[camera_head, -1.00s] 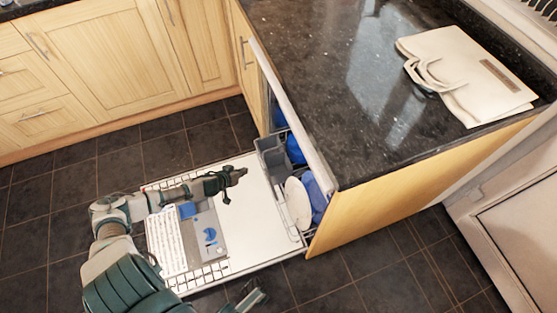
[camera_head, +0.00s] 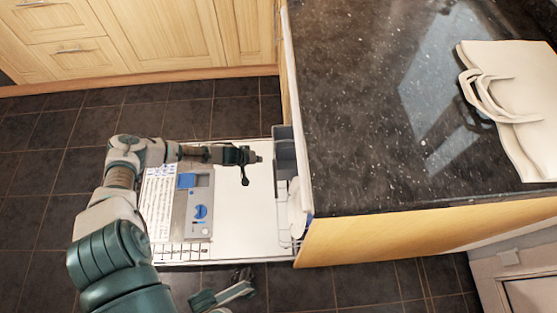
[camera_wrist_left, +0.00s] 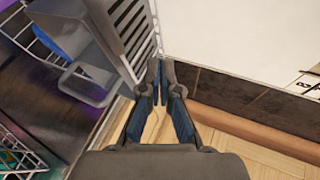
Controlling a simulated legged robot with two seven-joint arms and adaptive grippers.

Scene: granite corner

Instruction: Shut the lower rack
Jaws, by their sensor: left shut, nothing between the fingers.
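The dishwasher door (camera_head: 245,225) lies open and flat, white inside with a grey dispenser. The lower rack (camera_head: 286,236) shows at the dishwasher's mouth, partly out, with a grey cutlery basket (camera_head: 285,150) and a white plate (camera_head: 295,195). The rest is hidden under the counter. My left gripper (camera_head: 256,159) is shut and empty above the door, just left of the basket. In the left wrist view its fingertips (camera_wrist_left: 159,66) are close beside the slatted basket (camera_wrist_left: 128,35); I cannot tell if they touch. My right gripper (camera_head: 243,275) is low at the bottom, its jaws unclear.
The dark granite counter (camera_head: 390,120) overhangs the dishwasher, with a flat cream bag (camera_head: 515,95) on it. Wooden cabinets (camera_head: 150,35) stand at the back. The dark tiled floor (camera_head: 55,170) left of the door is clear.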

